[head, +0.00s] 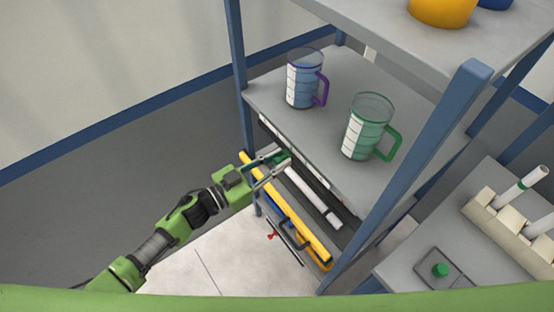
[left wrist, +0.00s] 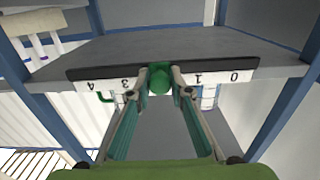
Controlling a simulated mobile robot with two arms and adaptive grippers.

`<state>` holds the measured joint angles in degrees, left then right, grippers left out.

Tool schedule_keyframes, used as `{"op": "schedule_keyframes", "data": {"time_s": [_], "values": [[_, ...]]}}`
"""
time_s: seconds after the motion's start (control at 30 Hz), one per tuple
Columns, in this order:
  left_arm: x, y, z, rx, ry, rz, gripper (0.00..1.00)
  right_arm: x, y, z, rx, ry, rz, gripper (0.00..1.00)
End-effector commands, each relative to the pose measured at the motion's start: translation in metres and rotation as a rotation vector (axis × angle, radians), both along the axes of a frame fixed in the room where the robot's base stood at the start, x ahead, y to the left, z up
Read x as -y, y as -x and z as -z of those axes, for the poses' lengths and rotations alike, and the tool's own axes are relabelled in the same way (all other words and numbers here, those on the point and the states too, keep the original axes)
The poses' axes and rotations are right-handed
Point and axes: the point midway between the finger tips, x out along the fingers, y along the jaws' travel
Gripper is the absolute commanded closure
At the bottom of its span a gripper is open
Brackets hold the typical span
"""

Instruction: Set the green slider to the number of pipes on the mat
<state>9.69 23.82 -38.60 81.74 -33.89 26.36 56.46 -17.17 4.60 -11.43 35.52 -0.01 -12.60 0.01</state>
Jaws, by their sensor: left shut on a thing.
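The green slider knob (left wrist: 159,80) sits on a dark rail (left wrist: 225,65) along the shelf's front edge. In the left wrist view, the white number strip (left wrist: 103,84) appears upside down; 0 and 1 show to the right of the knob, 3 and another number to its left. The knob covers the place between 1 and 3. My left gripper (left wrist: 160,92) is shut on the knob, and it also shows in the head view (head: 281,166). A white pipe (head: 305,190) lies on the dark mat (head: 340,200) below; my gripper partly hides that area. My right gripper is not in view.
A purple-handled jug (head: 303,85) and a green-handled jug (head: 366,130) stand on the shelf (head: 335,105). Blue posts (head: 410,170) frame it. A yellow bar (head: 290,210) runs low in front. At right are a pipe rack (head: 505,222) and a green button (head: 440,270).

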Motion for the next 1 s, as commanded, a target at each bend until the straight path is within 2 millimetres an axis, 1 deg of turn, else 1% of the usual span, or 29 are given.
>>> {"op": "schedule_keyframes", "data": {"time_s": [0.13, 0.2, 0.3, 0.4, 0.67, 0.7, 0.73, 1.0], "values": [[0.015, 0.021, -0.003, -0.005, 0.004, 0.004, 1.00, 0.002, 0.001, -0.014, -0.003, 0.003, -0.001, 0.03], [0.024, 0.032, -0.003, -0.006, 0.005, 0.003, 1.00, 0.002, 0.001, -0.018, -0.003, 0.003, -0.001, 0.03], [0.032, 0.045, -0.001, -0.004, 0.002, 0.003, 1.00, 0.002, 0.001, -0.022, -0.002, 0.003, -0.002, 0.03], [0.035, 0.048, -0.001, -0.002, 0.001, 0.001, 1.00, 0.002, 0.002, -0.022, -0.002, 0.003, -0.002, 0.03], [0.035, 0.048, 0.000, 0.001, 0.001, 0.001, 1.00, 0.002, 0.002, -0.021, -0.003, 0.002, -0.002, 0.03], [0.035, 0.048, 0.000, 0.001, 0.001, 0.001, 0.71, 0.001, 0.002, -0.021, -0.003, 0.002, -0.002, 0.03], [0.035, 0.048, 0.000, 0.001, 0.001, 0.001, 0.65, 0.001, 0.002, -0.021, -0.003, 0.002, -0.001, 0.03], [0.035, 0.048, 0.000, 0.000, 0.000, 0.001, 0.65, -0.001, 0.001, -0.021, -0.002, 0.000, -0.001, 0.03]]}}
